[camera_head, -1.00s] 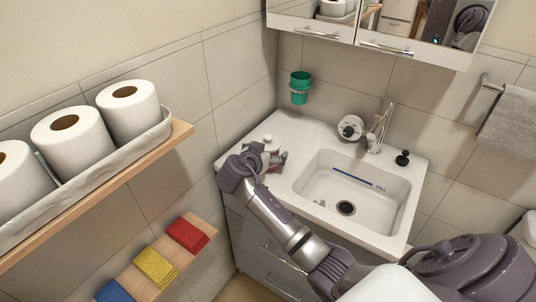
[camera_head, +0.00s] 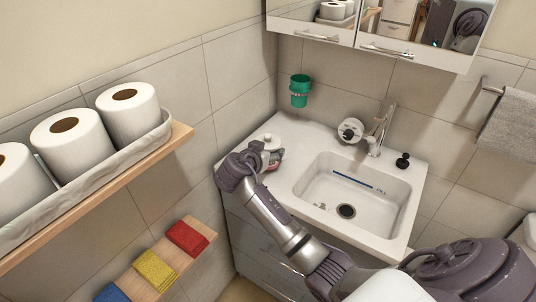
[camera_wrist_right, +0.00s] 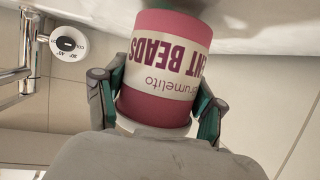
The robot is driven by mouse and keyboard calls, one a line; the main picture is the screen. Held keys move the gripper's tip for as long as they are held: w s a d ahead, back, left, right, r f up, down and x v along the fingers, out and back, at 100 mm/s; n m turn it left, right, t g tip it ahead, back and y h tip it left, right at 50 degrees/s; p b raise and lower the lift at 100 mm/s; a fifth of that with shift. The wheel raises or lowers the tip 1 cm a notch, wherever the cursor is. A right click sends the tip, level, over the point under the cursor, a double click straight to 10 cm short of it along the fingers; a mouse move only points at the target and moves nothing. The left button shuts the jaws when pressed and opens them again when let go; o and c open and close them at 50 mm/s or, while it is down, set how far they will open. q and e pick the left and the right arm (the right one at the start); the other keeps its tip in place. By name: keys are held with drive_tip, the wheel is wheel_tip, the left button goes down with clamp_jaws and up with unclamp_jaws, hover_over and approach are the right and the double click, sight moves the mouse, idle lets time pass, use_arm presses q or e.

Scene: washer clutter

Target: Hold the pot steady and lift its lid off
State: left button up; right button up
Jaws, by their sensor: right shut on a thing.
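The pot is a pink jar (camera_wrist_right: 160,62) with a white label reading "BEADS", upside down in the right wrist view. A pale band shows at its end nearest the palm. My right gripper (camera_wrist_right: 155,100) is shut on the jar, one finger on each side. In the head view my right gripper (camera_head: 268,160) is at the left end of the washbasin counter, and the jar is mostly hidden behind it; a pale round top (camera_head: 267,138) shows just above. I cannot tell the lid apart from the jar body. My left gripper is not in view.
The sink basin (camera_head: 352,190) with a blue toothbrush (camera_head: 352,181) lies right of the gripper. A tap (camera_head: 378,135) and a black stopper (camera_head: 402,160) stand behind it. A green cup (camera_head: 300,90) hangs on the wall.

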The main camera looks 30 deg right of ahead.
sight(268, 143)
drive_tip(key=r, duration=0.3)
drive_tip(key=shift+s+d, duration=0.1)
drive_tip(key=shift+s, duration=0.1)
drive_tip(key=s+d+r, duration=0.5)
drive_tip(key=s+r, duration=0.1)
drive_tip(key=s, duration=0.4)
drive_tip(key=shift+r+b, duration=0.3)
drive_tip(key=shift+b, duration=0.15)
drive_tip(key=shift+d, duration=0.1)
drive_tip(key=o, duration=0.6)
drive_tip(key=c, duration=1.1)
